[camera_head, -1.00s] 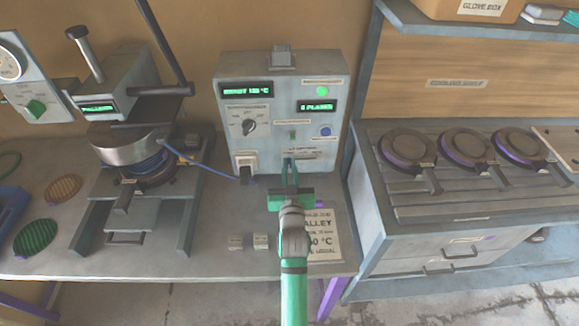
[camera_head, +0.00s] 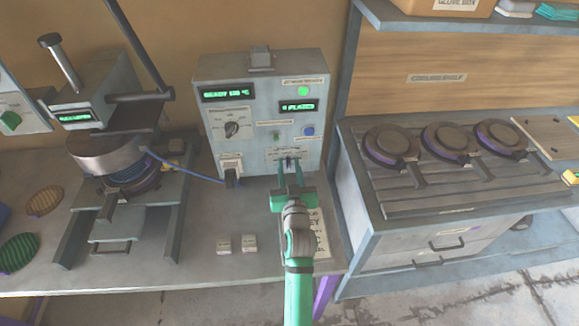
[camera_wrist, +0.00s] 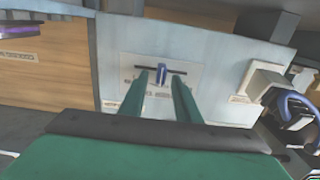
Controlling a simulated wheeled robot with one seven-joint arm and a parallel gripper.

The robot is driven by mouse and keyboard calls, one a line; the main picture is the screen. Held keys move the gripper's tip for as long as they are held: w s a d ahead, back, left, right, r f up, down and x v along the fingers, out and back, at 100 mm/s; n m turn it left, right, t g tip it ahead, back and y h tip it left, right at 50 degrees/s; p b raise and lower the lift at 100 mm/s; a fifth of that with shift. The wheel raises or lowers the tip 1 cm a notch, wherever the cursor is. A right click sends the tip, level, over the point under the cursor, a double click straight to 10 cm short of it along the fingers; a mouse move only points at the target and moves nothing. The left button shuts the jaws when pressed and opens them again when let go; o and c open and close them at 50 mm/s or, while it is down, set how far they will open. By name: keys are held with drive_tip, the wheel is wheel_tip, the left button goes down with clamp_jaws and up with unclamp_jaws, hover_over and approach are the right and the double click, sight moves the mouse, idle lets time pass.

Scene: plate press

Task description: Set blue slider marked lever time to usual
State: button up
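The blue slider (camera_wrist: 161,74) stands out from a dark horizontal slot low on the grey control box (camera_head: 212,130), near the middle of the slot in the wrist view. Its label is too blurred to read. In the head view the slider (camera_head: 288,161) is small and partly hidden by my gripper. My gripper (camera_head: 290,168) is at the lower front of the box. In the wrist view the green fingers of my gripper (camera_wrist: 160,80) are apart, one on each side of the slider, with a gap on both sides.
The box also bears a dark knob (camera_head: 232,129), a blue button (camera_head: 308,131), a green light (camera_head: 303,91) and a lever switch (camera_head: 231,175). A plate press (camera_head: 105,155) stands left. A rack (camera_head: 400,205) with round plates stands right. Two small blocks lie on the bench front.

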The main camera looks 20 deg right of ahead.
drive_tip(key=s+a, duration=0.2)
drive_tip(key=s, duration=0.8)
drive_tip(key=shift+s, duration=0.3)
drive_tip(key=shift+a, duration=0.1)
idle(0.5)
